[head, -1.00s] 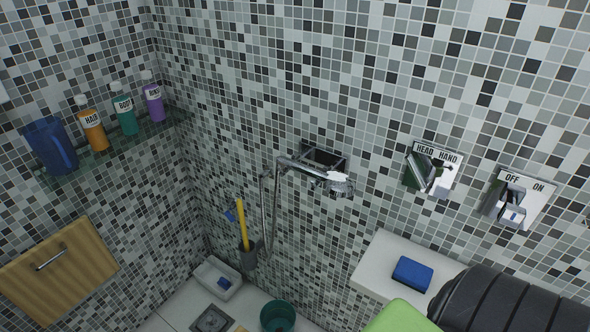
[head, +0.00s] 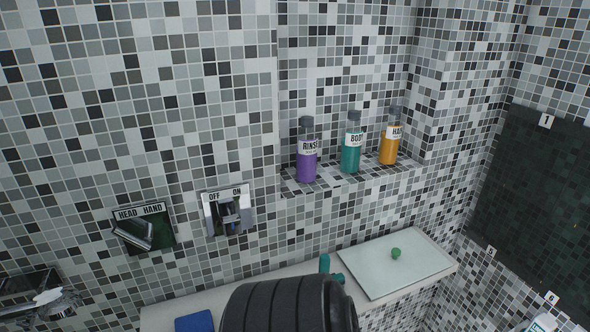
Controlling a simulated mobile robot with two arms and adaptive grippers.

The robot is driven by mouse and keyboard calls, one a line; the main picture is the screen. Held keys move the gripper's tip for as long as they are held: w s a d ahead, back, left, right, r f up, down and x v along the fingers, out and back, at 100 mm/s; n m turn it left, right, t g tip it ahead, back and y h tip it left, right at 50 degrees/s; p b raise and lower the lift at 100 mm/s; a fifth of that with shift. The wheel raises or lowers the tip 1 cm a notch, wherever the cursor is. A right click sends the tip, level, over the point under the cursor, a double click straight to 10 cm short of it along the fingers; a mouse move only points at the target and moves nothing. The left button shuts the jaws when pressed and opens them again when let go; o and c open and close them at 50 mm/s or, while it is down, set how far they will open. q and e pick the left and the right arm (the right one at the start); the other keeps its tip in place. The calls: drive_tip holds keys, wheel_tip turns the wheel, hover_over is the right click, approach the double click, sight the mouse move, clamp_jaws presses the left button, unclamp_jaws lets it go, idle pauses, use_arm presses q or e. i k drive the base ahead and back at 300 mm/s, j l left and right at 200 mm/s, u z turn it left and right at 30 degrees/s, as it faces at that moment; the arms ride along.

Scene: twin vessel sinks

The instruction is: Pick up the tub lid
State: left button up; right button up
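A pale, flat rectangular panel with a green knob, which looks like the tub lid (head: 372,267), lies on the white ledge at the lower right of the head view. Its round green knob (head: 396,253) stands up from its top face. The panel is in plain view, and nothing touches it from above. Neither of my grippers is in the picture, so I cannot see whether they are open or shut.
A large black ribbed object (head: 287,305) rises at the bottom middle, left of the panel, with a teal item (head: 325,263) partly hidden behind it. A blue block (head: 195,322) sits further left. Several bottles (head: 307,160) stand in the niche above. A dark panel (head: 535,205) is at right.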

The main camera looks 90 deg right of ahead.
sight(382, 267)
drive_tip(key=l+z, duration=0.1)
drive_tip(key=z, duration=0.85)
drive_tip(key=l+z, duration=0.15)
drive_tip(key=z, duration=1.25)
drive_tip(key=k+j+z, duration=0.1)
drive_tip(key=z, duration=0.65)
drive_tip(key=k+z, duration=0.15)
drive_tip(key=z, duration=0.2)
